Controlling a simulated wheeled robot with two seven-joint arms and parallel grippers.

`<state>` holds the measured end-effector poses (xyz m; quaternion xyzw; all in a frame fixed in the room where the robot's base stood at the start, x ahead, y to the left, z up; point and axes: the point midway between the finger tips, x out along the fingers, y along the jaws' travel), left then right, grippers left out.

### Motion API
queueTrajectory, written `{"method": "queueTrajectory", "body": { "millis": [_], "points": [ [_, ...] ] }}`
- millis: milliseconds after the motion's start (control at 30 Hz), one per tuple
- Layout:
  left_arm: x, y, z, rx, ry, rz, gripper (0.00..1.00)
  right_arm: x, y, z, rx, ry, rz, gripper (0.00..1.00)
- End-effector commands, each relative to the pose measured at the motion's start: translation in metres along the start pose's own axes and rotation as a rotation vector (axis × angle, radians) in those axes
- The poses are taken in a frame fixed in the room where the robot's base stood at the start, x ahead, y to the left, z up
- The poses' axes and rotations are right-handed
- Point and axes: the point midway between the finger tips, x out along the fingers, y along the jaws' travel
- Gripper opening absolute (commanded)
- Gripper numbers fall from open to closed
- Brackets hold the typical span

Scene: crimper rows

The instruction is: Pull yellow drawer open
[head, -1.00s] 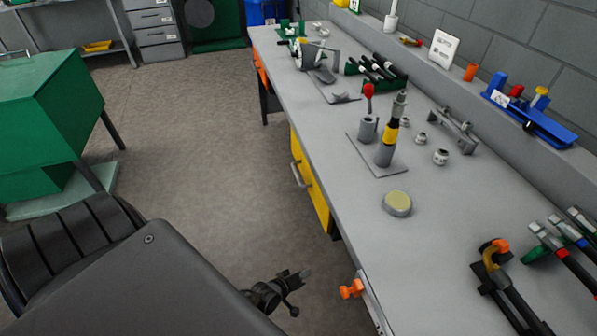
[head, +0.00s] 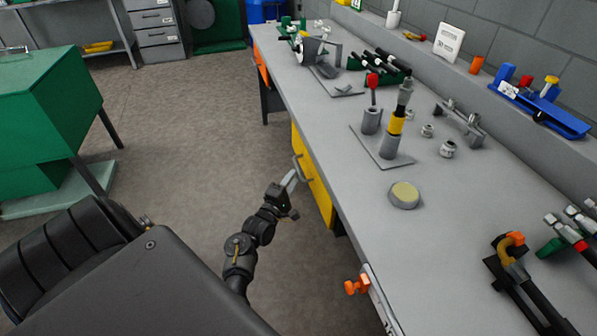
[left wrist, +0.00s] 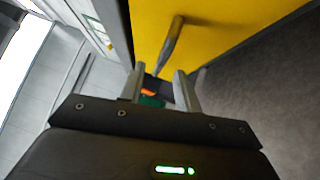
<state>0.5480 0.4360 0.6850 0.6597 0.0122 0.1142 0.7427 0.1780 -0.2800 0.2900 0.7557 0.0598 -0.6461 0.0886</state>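The yellow drawer (head: 319,194) is in the side of the workbench and its front looks flush with the bench. Its grey bar handle (head: 297,166) sticks out towards the floor side. My left gripper (head: 291,179) is right at this handle. In the left wrist view the yellow front (left wrist: 225,25) fills the top, and the handle (left wrist: 171,42) runs down towards the gap between the open fingers of the left gripper (left wrist: 160,75). I cannot tell whether the handle's near end is between the fingertips or just beyond them. My right gripper is not in view.
The workbench top (head: 350,205) carries a round yellow-topped disc (head: 404,195) and a tool stand. An orange-knobbed fixture (head: 357,286) sits on the bench's near edge. A green cabinet (head: 45,110) stands at the left. The floor (head: 190,150) between is clear.

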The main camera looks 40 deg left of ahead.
Motion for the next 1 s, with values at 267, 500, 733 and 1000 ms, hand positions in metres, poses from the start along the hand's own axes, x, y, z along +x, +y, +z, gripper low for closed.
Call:
{"method": "queueTrajectory", "body": {
  "millis": [267, 500, 733, 1000],
  "points": [
    [0.041, -0.001, 0.000, 0.000, 0.000, 0.000, 0.33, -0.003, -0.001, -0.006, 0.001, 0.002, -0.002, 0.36],
    [0.050, -0.001, 0.001, 0.000, 0.000, -0.002, 0.33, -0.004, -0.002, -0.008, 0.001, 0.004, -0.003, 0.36],
    [0.050, -0.001, 0.001, 0.000, 0.000, -0.002, 0.27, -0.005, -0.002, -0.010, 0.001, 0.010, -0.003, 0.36],
    [0.050, -0.001, 0.000, 0.000, 0.000, -0.001, 0.00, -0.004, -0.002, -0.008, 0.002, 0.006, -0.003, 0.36]
  ]
}}
